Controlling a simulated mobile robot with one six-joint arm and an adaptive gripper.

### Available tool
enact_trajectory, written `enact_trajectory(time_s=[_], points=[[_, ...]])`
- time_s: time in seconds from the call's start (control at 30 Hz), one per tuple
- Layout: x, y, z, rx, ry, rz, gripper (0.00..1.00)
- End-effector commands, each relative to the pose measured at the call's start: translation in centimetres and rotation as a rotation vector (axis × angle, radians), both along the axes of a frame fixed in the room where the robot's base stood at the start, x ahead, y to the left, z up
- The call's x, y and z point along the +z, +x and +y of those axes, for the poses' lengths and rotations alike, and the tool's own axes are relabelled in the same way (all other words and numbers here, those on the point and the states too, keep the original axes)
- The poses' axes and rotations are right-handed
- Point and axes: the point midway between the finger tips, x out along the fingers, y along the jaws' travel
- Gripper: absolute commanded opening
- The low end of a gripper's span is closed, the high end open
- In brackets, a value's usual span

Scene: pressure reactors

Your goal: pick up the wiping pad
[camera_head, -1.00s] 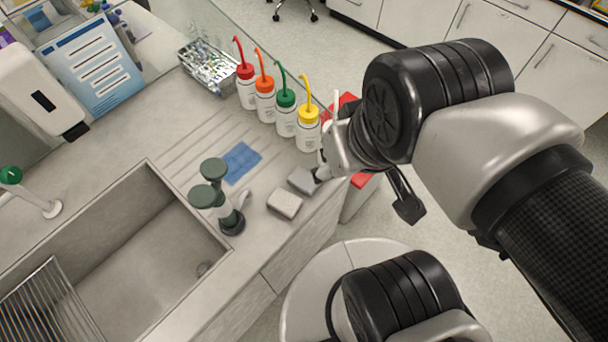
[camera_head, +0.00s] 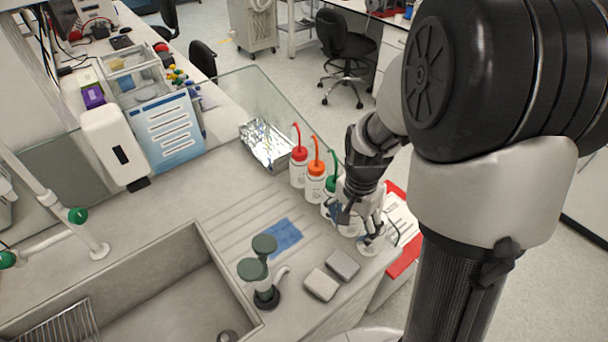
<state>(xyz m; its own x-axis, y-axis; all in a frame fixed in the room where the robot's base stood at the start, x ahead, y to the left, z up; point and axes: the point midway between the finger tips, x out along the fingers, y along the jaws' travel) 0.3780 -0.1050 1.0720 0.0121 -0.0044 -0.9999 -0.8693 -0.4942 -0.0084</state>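Two small grey block-like pads lie side by side near the counter's front edge, right of the sink: a lighter pad (camera_head: 321,284) and a darker pad (camera_head: 343,265). A flat blue cloth (camera_head: 283,236) lies behind them on the grooved drainboard. I cannot tell for certain which of these is the wiping pad. My gripper (camera_head: 358,217) points down over the bottles at the counter's right end, behind and right of the pads and apart from them. Its fingers look spread, with no pad between them. It partly hides the bottles there.
Wash bottles with red (camera_head: 299,167), orange (camera_head: 315,183) and green (camera_head: 332,196) caps stand in a row, close to my gripper. A dark green tap fixture (camera_head: 262,280) stands left of the pads. The sink (camera_head: 170,295) is at left. A foil tray (camera_head: 266,146) is behind.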

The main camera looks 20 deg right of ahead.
Motion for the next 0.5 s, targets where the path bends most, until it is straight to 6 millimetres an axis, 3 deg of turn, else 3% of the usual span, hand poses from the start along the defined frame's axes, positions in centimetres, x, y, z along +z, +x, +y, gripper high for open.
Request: enact_trajectory(time_s=[0.27, 0.5], points=[[-3.9, 0.0, -0.4, -0.04, 0.006, 0.018, 0.94], [-9.3, 0.0, -0.4, -0.037, 0.006, 0.018, 0.94]])
